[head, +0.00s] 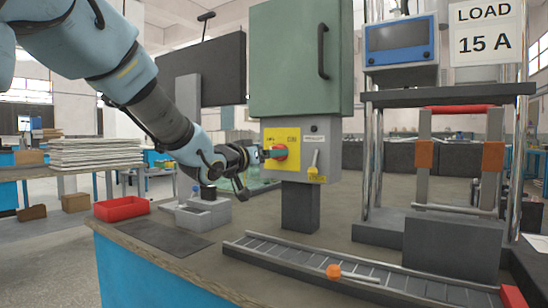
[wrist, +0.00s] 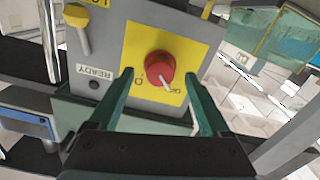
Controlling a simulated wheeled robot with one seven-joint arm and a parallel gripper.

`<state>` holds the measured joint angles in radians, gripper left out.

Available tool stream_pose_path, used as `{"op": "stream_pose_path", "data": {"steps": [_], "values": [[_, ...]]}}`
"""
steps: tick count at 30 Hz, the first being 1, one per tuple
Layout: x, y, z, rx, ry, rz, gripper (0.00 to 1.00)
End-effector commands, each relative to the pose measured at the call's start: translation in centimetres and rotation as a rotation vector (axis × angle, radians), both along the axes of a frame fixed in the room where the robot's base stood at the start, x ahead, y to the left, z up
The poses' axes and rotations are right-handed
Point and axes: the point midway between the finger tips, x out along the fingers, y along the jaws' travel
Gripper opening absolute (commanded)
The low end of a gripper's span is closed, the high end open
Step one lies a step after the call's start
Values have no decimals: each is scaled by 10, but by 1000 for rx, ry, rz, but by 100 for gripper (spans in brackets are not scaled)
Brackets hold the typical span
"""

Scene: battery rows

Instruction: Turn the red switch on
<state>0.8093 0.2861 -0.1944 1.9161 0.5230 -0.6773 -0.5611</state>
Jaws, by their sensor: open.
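The red switch (head: 281,152) is a round red knob on a yellow plate (head: 293,137) on the front of a grey box under a green cabinet. In the wrist view the red switch (wrist: 160,68) has a white pointer mark aimed at the lower right of the picture, toward a small dark label on the yellow plate (wrist: 196,48). My gripper (head: 266,154) is at the switch. In the wrist view its two green fingers are apart, one on each side of the knob, with gaps to both. Whether the tips reach past the knob's front face is unclear.
A yellow lever (head: 313,160) sits right of the switch on the same box; a READY label (wrist: 94,72) is near it. The green cabinet (head: 295,60) overhangs. Below are a roller track (head: 300,262), a red tray (head: 121,208) and grey bins (head: 203,213).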

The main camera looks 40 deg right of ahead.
Motion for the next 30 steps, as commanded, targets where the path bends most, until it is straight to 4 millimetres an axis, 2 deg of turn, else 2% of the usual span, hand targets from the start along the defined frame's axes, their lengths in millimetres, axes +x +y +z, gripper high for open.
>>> {"op": "stream_pose_path", "data": {"steps": [3, 6, 16, 30], "values": [[3, -15, -1, 0, 0, -1, 82], [6, -21, 0, 0, 0, 0, 82], [7, -24, 0, 0, 0, 1, 82], [7, -24, 0, 0, 0, 1, 30]]}}
